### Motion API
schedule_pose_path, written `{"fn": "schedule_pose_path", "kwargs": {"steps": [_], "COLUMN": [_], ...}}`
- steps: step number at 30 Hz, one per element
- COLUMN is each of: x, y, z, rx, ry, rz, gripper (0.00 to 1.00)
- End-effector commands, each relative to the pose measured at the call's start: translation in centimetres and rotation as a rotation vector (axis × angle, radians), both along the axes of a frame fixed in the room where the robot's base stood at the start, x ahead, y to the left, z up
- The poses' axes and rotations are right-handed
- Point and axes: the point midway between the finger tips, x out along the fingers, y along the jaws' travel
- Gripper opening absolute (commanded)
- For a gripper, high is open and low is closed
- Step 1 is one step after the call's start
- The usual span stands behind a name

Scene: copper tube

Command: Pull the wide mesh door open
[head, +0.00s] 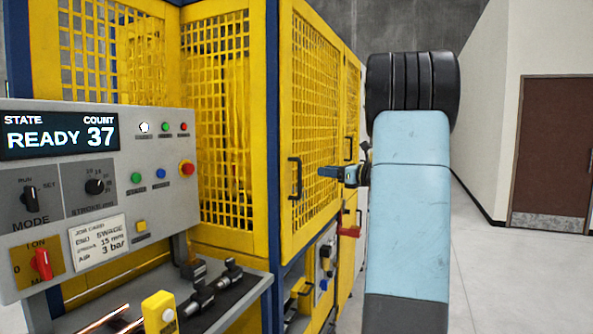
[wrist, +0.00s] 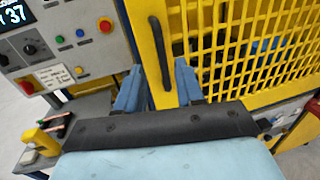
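The wide mesh door (head: 318,110) is a yellow-framed panel on the side of the machine cabinet, and it looks shut. Its black upright bar handle (head: 295,178) is near the door's left edge. My gripper (head: 322,172) is to the right of the handle, pointing at it, with a small gap seen in the head view. In the wrist view, the two blue fingers are spread apart, and the handle (wrist: 160,52) shows between and beyond their tips. The mesh (wrist: 245,45) fills the right of that view. Nothing is held.
A grey control panel (head: 100,175) with buttons and knobs stands left of the door, above a shelf with copper tubes (head: 105,318). A narrower yellow door (head: 352,100) is farther along the cabinet. Open grey floor (head: 520,280) lies to the right.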

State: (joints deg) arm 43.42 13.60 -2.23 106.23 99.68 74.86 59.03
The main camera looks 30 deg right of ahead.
Motion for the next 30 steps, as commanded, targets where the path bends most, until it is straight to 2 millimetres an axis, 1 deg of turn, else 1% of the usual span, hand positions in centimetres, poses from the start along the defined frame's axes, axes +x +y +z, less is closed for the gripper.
{"fn": "schedule_pose_path", "kwargs": {"steps": [3, 12, 18, 24, 30], "x": [1.9, 6.6, 9.0, 10.2, 10.4], "y": [1.1, 3.4, 4.7, 5.3, 5.4], "z": [-0.1, -0.1, -0.1, -0.1, 0.0], "rx": [0.0, -0.002, -0.002, -0.002, -0.003], "ry": [0.001, 0.001, 0.001, 0.001, 0.001], "rz": [0.004, 0.004, 0.003, 0.003, 0.003], "gripper": [0.37, 0.37, 0.37, 0.37, 0.37]}}
